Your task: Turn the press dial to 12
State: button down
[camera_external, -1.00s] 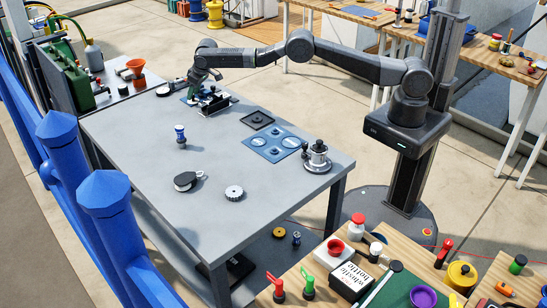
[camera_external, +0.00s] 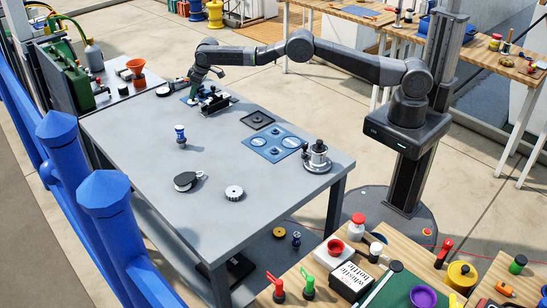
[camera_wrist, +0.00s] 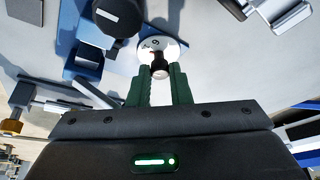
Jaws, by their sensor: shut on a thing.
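The press (camera_external: 216,106) stands near the far left edge of the grey table in the external view. In the wrist view the press dial (camera_wrist: 172,48) is a white disc with dark marks; one looks like a 6, and I cannot read the setting. A small dark knob with a pale end (camera_wrist: 160,68) stands out from the dial. My gripper (camera_wrist: 160,74) has its green fingers closed on the knob from both sides. In the external view my gripper (camera_external: 194,91) is at the press, too small to show its grip.
Dark and blue press parts (camera_wrist: 84,62) lie close to the fingers' left. A blue plate (camera_external: 270,147), a black square tray (camera_external: 257,120) and a metal pot-like tool (camera_external: 317,157) are on the table. A blue-topped stamp (camera_external: 180,134) stands nearer.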

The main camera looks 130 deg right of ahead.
jog(key=shift+r+n+t+p, duration=0.15)
jog(key=shift+n+t+p, duration=0.2)
jog(key=shift+n, duration=0.35)
jog(key=shift+n+y, duration=0.3)
jog(key=shift+n, duration=0.2)
jog(key=c, duration=1.3)
grip_release()
jog(key=shift+c, duration=0.2)
jog(key=shift+s, duration=0.1)
jog(key=b+v, duration=0.2)
jog(key=v, duration=1.1)
jog(key=shift+r+b, duration=0.2)
jog(key=shift+b, duration=0.2)
